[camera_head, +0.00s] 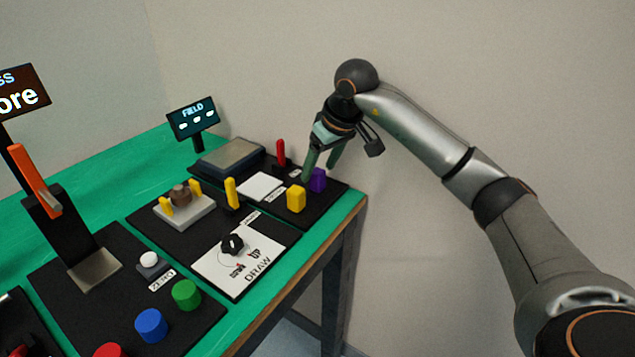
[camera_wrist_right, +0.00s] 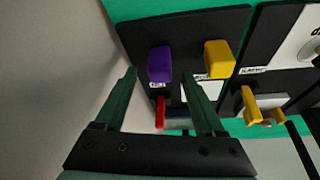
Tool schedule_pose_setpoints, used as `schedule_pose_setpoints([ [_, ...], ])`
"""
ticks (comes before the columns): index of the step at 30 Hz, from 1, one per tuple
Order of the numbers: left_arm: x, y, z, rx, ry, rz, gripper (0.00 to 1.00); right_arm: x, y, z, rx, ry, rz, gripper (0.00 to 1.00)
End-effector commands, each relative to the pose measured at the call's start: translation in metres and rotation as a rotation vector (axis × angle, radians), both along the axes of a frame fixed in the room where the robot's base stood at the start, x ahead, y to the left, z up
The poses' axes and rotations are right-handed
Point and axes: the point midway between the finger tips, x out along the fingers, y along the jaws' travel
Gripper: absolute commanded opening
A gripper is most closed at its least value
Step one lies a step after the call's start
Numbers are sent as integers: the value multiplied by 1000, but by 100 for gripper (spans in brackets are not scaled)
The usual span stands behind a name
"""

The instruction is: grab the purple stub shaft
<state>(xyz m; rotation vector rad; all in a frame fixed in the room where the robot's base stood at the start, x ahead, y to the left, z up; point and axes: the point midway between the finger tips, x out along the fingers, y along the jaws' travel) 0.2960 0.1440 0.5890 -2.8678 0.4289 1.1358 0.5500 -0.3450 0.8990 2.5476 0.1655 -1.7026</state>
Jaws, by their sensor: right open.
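The purple stub shaft (camera_head: 318,180) stands on a black panel near the right end of the green table. It also shows in the right wrist view (camera_wrist_right: 160,64), upper middle, between the lines of the two fingers and beyond their tips. My right gripper (camera_head: 322,170) is open and empty, with its green fingers just above and beside the purple shaft in the head view. In the right wrist view the open fingers (camera_wrist_right: 160,75) do not enclose it. I cannot tell whether a finger touches it. My left gripper is not in view.
A yellow block (camera_head: 296,199) stands close to the purple shaft, and a red upright piece (camera_head: 280,153) is behind it. A white plate (camera_head: 260,187), a grey scale-like box (camera_head: 229,158) and a FIELD display (camera_head: 193,118) lie further left. The table edge and wall are close on the right.

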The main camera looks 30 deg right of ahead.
Motion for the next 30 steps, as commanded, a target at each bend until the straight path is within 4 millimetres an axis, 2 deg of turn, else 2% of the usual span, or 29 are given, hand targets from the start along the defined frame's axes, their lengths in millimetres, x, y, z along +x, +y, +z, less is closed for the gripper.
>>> schedule_pose_setpoints([
  [1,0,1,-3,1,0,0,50,2,1,-10,2,3,1,71],
  [4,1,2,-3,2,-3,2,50,7,1,-19,2,1,1,71],
  [13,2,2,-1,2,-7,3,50,8,1,-22,1,-1,0,70],
  [30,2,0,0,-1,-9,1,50,8,1,-21,1,-1,0,6],
])
